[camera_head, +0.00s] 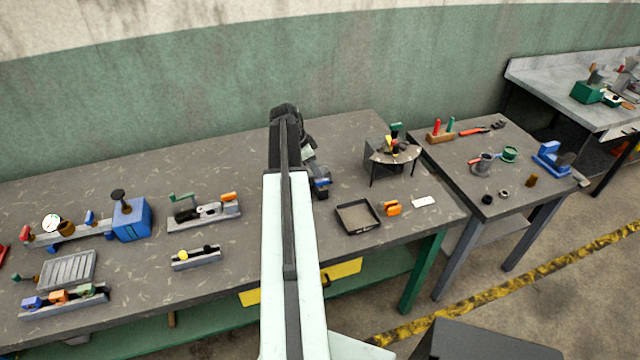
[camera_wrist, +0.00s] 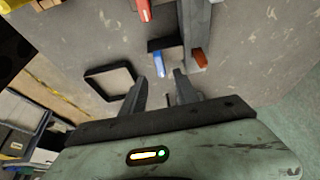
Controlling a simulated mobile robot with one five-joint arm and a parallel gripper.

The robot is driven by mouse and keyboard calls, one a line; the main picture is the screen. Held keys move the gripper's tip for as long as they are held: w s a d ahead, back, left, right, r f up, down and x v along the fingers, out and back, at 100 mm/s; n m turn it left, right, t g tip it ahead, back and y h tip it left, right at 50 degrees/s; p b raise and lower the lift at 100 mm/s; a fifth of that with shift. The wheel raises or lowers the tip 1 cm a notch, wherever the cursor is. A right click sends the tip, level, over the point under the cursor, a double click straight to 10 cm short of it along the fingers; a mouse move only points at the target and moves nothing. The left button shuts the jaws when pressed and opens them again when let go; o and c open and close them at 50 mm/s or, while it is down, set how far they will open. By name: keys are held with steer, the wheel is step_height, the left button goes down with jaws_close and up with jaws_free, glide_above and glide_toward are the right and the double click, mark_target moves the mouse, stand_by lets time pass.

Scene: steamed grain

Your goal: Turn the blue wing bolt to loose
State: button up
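The blue wing bolt (camera_head: 321,183) shows as a small blue piece at a dark fixture (camera_head: 320,193) on the workbench, just right of my arm. In the wrist view the blue wing bolt (camera_wrist: 159,65) is a narrow blue bar beside a dark block (camera_wrist: 165,43). My gripper (camera_wrist: 160,82) is open and empty, its two dark fingers spread. The bolt lies just beyond the gap between the fingertips; I cannot tell whether they touch. In the head view my arm hides part of the fixture, and the fingers cannot be made out clearly.
A black-rimmed tray (camera_head: 341,223) stands right of the fixture, with orange pieces (camera_head: 392,208) beyond it. In the wrist view, a red piece (camera_wrist: 144,10) and an orange-brown piece (camera_wrist: 199,58) are near the bolt. A toggle clamp fixture (camera_head: 205,213) stands left of my arm.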

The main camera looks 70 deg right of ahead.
mark_target(322, 180)
steer(key=b+x, duration=0.4)
steer(key=x, duration=0.1)
steer(key=shift+f, duration=0.3)
steer(key=shift+s+d+f+b, duration=0.1)
steer(key=shift+d+f+b, duration=0.05)
steer(key=shift+f+b, duration=0.25)
steer(key=shift+r, duration=0.15)
